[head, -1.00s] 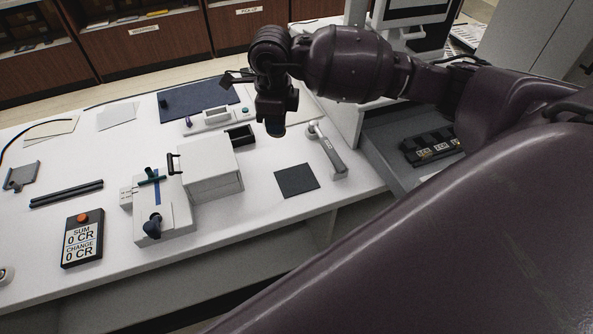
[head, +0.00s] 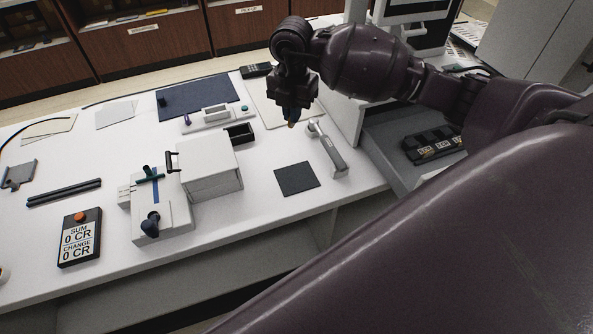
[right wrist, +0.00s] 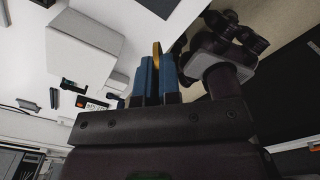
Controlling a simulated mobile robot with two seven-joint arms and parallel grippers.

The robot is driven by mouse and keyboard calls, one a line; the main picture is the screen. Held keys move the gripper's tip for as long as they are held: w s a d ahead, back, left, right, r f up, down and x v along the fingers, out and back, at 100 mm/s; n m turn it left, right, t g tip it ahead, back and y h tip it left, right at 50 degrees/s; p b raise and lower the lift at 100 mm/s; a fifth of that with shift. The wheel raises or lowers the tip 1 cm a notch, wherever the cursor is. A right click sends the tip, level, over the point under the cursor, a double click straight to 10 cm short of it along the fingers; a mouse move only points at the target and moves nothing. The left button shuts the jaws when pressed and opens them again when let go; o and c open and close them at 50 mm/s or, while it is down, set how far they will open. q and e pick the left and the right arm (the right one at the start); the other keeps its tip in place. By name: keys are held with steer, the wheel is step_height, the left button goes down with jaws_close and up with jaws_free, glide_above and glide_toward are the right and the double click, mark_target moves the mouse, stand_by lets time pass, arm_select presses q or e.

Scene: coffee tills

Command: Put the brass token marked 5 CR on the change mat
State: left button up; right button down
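My right gripper (head: 291,119) is above the counter at upper middle, past the grey handle-like device. It also shows in the right wrist view (right wrist: 157,72), its blue fingers shut on a thin brass-coloured token (right wrist: 156,50). The token's edge (head: 291,125) shows at the fingertips in the head view; its marking is not readable. A small dark square mat (head: 297,179) lies bare near the counter's front edge, below the gripper in the picture. A larger dark blue mat (head: 215,93) lies farther back. No label shows which is the change mat. My left gripper is not in view.
The grey handle-like device (head: 331,153) stands right of the small mat. A white box (head: 210,168) and a machine with a lever (head: 165,215) stand left of it. The display (head: 81,238) reads 0 CR twice. A black compartmented tray (head: 433,147) is at right.

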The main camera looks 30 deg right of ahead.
steer(key=d+m, duration=0.1)
steer(key=m, duration=0.3)
glide_toward(297, 177)
step_height(297, 177, down, 6)
steer(key=shift+a+r+b, duration=0.1)
steer(key=shift+r+b, duration=0.05)
steer(key=shift+b, duration=0.2)
stand_by(0.4)
steer(key=c, duration=1.7)
jaws_free()
steer(key=shift+c, duration=0.2)
steer(key=o, duration=0.4)
